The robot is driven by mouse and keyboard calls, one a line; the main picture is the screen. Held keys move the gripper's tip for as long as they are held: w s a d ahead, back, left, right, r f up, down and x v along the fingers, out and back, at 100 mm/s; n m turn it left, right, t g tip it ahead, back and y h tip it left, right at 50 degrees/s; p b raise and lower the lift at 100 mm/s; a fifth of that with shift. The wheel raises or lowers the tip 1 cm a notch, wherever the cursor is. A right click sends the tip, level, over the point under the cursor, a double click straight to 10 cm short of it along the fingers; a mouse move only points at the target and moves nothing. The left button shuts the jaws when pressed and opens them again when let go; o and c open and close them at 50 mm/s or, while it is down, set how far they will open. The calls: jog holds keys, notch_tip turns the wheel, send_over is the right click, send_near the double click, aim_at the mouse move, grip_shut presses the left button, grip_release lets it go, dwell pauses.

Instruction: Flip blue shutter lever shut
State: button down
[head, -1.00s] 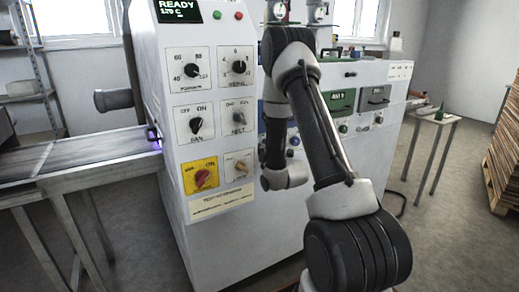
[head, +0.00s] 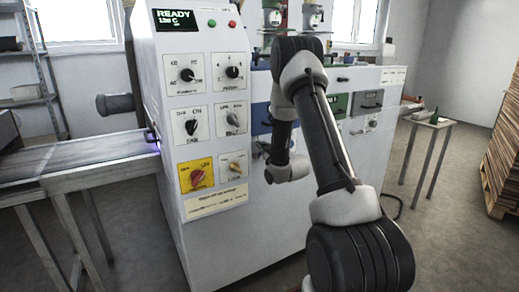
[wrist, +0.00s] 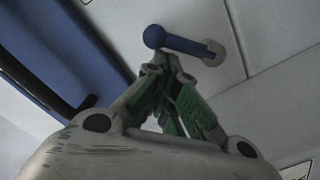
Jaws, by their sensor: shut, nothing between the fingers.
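The blue lever (wrist: 185,44) shows in the wrist view, with a round knob at its left end and a pale round pivot at its right end on a light panel. It lies nearly level in that picture, tilting slightly down to the right. My gripper (wrist: 166,62) is shut and empty, its green-padded fingers together. The fingertips are just below the lever, close to the knob; whether they touch cannot be told. In the head view my arm hides the gripper, and the lever cannot be made out. A blue front panel (head: 261,117) shows partly behind my arm.
A blue slab-like part (wrist: 60,50) is close at the left in the wrist view. The control cabinet (head: 215,225) with dials stands left of my arm. Green (head: 334,106) and grey (head: 367,102) front panels are to the right. A small table (head: 429,122) stands farther right.

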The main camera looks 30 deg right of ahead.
jog(key=d+m, duration=0.1)
jog(key=m, duration=0.1)
jog(key=d+f+m, duration=0.1)
jog(key=m, duration=0.1)
jog(key=d+f+m, duration=0.1)
jog(key=m, duration=0.2)
jog(key=shift+d+f+y, duration=0.2)
jog(key=shift+d+y, duration=0.1)
jog(key=shift+d, duration=0.05)
jog(key=shift+f, duration=0.15)
dwell(0.3)
